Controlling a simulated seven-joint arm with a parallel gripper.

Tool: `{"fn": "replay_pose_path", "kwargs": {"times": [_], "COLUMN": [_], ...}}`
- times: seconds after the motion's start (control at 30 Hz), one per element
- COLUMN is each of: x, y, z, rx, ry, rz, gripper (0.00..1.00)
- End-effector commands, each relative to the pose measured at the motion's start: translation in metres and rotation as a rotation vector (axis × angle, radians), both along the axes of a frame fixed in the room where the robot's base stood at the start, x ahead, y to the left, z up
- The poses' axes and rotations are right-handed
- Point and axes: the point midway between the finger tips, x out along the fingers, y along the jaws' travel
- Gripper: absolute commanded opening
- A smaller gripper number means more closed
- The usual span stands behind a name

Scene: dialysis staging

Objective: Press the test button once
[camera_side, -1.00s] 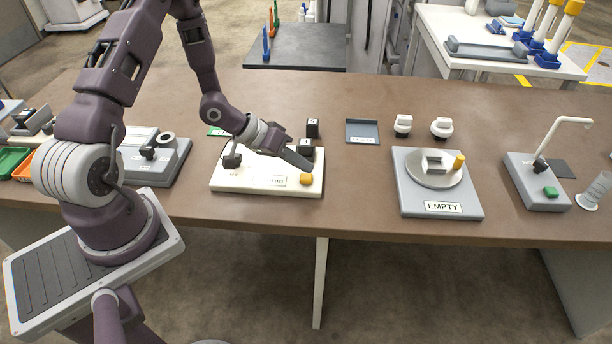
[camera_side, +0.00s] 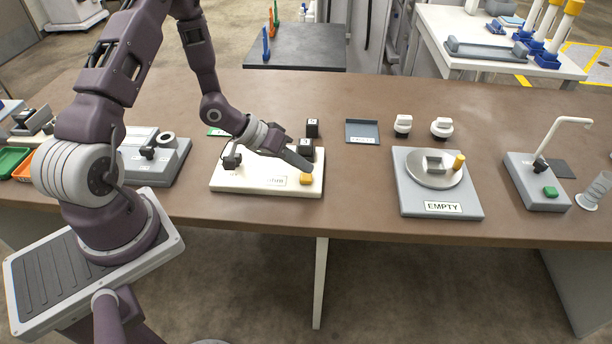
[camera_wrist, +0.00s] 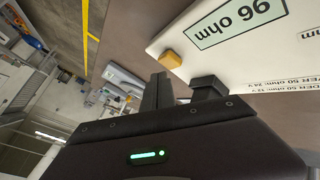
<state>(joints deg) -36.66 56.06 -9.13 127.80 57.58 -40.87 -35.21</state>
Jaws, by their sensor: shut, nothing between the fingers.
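The yellow-orange test button (camera_side: 305,179) sits at the right end of a white board (camera_side: 238,183) on the brown table. It also shows in the wrist view (camera_wrist: 169,59), beside a display label (camera_wrist: 240,22) that reads "96 ohm". My gripper (camera_side: 303,165) is shut and empty, with its fingertips close above and behind the button in the side view. In the wrist view my fingers (camera_wrist: 158,80) appear just below the button with a small gap in the picture. I cannot tell whether they touch it.
Black cubes (camera_side: 312,128) stand behind the board, near my gripper. A shallow grey-blue tray (camera_side: 362,131) lies right of them. Table between board and turntable is clear.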

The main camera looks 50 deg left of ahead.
Motion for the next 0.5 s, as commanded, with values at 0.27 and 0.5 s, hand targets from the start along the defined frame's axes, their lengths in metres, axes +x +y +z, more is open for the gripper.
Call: {"fn": "replay_pose_path", "kwargs": {"times": [0.27, 0.5], "x": [-0.0001, 0.0], "y": [-0.0001, -0.0001], "z": [-0.0069, -0.0072], "rx": [-0.001, 0.0], "ry": [0.0, 0.0], "rz": [-0.001, 0.0], "gripper": [0.0, 0.0]}}
